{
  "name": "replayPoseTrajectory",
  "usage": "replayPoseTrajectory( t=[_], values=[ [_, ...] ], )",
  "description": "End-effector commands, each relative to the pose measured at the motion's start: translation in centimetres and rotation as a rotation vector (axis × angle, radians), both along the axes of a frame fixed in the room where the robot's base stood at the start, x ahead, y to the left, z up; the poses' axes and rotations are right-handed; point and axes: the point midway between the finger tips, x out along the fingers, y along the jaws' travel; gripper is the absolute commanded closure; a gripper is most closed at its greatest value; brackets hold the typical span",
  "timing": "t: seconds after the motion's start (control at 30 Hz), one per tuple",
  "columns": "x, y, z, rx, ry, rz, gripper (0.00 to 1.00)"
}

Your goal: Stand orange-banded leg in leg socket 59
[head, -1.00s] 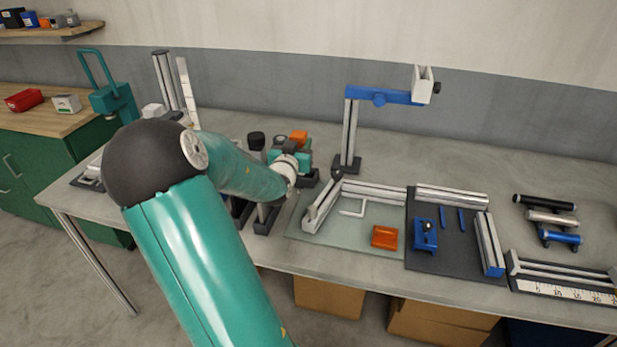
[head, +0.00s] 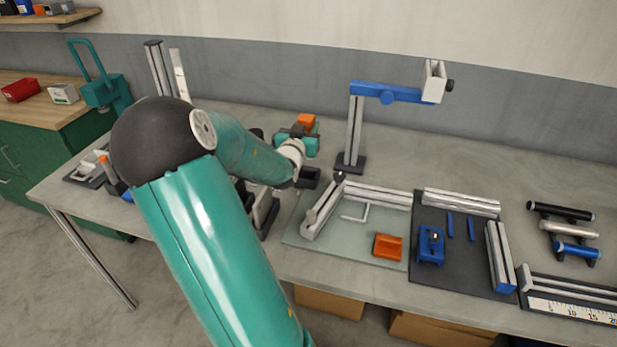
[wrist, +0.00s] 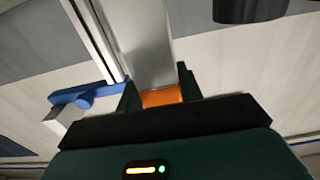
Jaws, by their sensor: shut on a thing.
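My gripper (wrist: 158,92) is shut on the orange-banded leg. In the wrist view its fingers close on the leg's orange band, and the grey leg (wrist: 147,45) runs from there toward the top of the picture. In the head view my gripper (head: 297,142) is above the bench behind my wrist, with an orange piece, seemingly the band (head: 306,122), above it. The rest of the leg is hidden there. A dark block (head: 309,179) sits on the bench just below my wrist. I see no number, so I cannot tell whether it is socket 59.
A stand with a blue arm (head: 385,92) rises right of my gripper. A pale mat (head: 335,247) with metal rails and an orange block (head: 388,247) lies in front. A dark mat (head: 465,272) with blue parts is further right. Metal posts (head: 156,70) stand behind my elbow.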

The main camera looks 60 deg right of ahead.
Motion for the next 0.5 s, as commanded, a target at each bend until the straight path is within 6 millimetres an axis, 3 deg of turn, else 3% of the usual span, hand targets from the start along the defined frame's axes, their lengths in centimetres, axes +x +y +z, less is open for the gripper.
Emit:
replayPoseTrajectory(
  t=[0.5],
  values=[
    [-0.2,0.3,-6.5,0.001,0.002,-0.002,0.92]
  ],
)
